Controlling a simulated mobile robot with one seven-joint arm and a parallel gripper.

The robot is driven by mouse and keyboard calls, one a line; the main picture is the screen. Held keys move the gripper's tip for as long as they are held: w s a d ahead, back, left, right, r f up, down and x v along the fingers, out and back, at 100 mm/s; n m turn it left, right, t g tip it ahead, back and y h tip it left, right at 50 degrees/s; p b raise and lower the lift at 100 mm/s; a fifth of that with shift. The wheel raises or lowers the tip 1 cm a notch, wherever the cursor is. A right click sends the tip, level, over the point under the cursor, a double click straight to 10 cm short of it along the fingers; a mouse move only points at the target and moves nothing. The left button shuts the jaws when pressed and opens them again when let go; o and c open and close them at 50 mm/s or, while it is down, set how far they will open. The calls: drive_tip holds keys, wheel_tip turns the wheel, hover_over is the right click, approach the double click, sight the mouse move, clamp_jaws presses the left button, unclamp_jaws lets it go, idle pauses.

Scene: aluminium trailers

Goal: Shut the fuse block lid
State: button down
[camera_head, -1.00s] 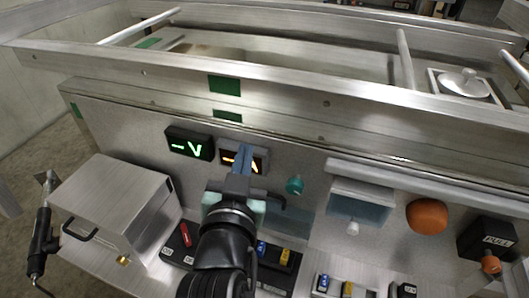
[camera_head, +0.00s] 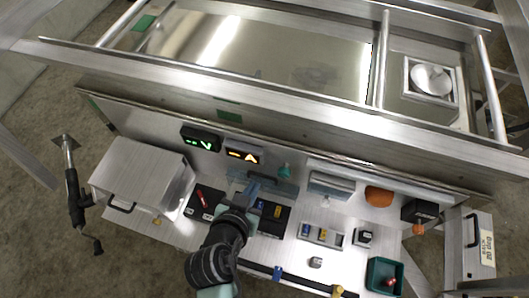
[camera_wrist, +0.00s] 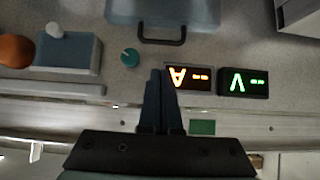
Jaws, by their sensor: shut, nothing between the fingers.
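The fuse block (camera_head: 275,216), a dark base with blue and yellow fuses, sits on the bench below the panel's displays. Its bluish see-through lid (camera_head: 283,188) stands raised behind the fuses, so the block is open. The lid also shows at the top of the upside-down wrist view (camera_wrist: 200,10), with its black handle (camera_wrist: 163,41) towards the panel. My gripper (camera_head: 252,184) is shut and empty, its blue fingers near the raised lid, partly covering it in the head view. In the wrist view the fingertips (camera_wrist: 161,73) appear apart from the handle.
An orange display (camera_head: 243,155) and a green display (camera_head: 200,139) are on the panel, beside a teal knob (camera_head: 285,171). A metal box (camera_head: 140,175) stands left. Another clear-covered box (camera_head: 330,185), an orange knob (camera_head: 378,196) and a green tray (camera_head: 385,276) lie right.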

drive_tip(key=p+x, duration=0.1)
drive_tip(key=x, duration=0.8)
drive_tip(key=shift+w+d+f, duration=0.2)
drive_tip(key=shift+f, duration=0.1)
drive_tip(key=shift+f, duration=0.15)
drive_tip(key=shift+s+a+f+b, duration=0.15)
drive_tip(key=shift+s+b, duration=0.1)
drive_tip(key=shift+b, duration=0.6)
drive_tip(key=shift+s+t, duration=0.25)
drive_tip(key=shift+t, duration=0.05)
drive_tip(key=shift+b, duration=0.4)
